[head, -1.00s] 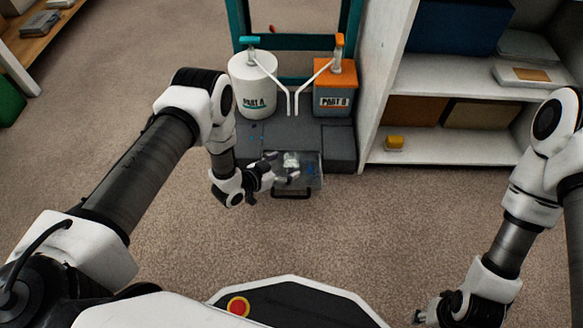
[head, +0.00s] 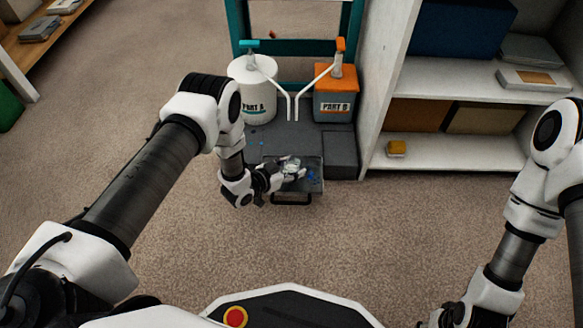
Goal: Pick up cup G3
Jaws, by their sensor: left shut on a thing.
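A small clear, whitish cup (head: 291,164) shows in the head view at the low dark tray (head: 312,187) in front of the dispensing stand. Any label on it is too small to read. My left gripper (head: 290,174) is shut on the cup, reaching it from the left. Whether the cup is clear of the tray surface I cannot tell. Small blue things (head: 312,176) lie on the tray right of the gripper. My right gripper (head: 432,318) is at the bottom edge, partly cut off, far from the tray, and its fingers do not show clearly.
Behind the tray stand a white PART A container (head: 254,100) and a grey PART B box (head: 333,103) with an orange lid, both with pump spouts. The carpet in front is clear.

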